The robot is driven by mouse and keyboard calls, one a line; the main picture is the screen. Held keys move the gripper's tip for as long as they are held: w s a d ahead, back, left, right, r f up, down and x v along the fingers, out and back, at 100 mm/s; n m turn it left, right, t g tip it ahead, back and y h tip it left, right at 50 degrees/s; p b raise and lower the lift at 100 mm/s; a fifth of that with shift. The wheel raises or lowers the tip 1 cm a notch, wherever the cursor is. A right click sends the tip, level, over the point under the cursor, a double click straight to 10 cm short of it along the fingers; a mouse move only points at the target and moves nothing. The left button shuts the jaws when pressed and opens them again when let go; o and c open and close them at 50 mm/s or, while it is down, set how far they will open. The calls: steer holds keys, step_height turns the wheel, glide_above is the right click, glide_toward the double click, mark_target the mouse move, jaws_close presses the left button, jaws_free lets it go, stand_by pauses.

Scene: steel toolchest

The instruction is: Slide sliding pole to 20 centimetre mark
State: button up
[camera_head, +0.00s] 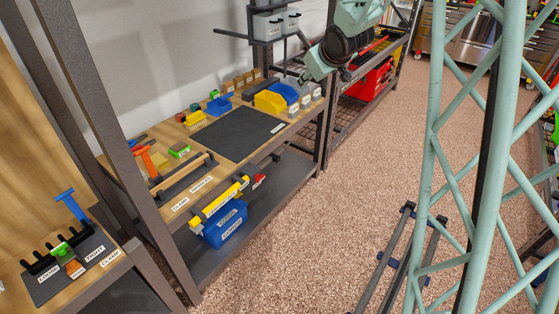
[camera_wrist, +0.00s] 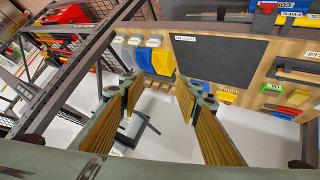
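I cannot tell for sure which part is the sliding pole, and no 20 centimetre mark is readable. One candidate is a yellow bar (camera_head: 215,202) along the bench's front edge, with blue parts near it. Another is a wooden rod with dark ends (camera_head: 186,172) on the bench top. My gripper (camera_head: 304,78) is in the air near the far right end of the bench, well away from both. In the wrist view my gripper (camera_wrist: 163,88) has its two fingers spread wide, with nothing held between them.
The wooden bench carries a dark mat (camera_head: 238,133), a yellow bin (camera_head: 270,101) and blue bins. A blue container (camera_head: 225,224) is under the front edge. A clamp board (camera_head: 66,268) is at lower left. A rack with red boxes (camera_head: 370,82) stands beyond.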

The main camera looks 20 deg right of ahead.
steer(key=w+d+f+n+t+y+p, duration=0.1)
steer(key=w+d+f+y, duration=0.15)
steer(key=w+f, duration=0.75)
steer(key=n+t+y+p, duration=0.25)
steer(key=y+p, duration=0.25)
steer(key=y, duration=0.4)
glide_toward(279, 160)
steer(key=d+v, duration=0.1)
steer(key=v, duration=0.2)
steer(key=shift+s+a+f+m+t, duration=0.25)
steer(key=shift+s+a+f+t, duration=0.2)
steer(key=shift+s+t, duration=0.2)
steer(key=shift+w, duration=0.2)
steer(key=shift+b+x, duration=0.7)
steer(key=shift+x, duration=6.05)
steer(key=shift+f, duration=0.15)
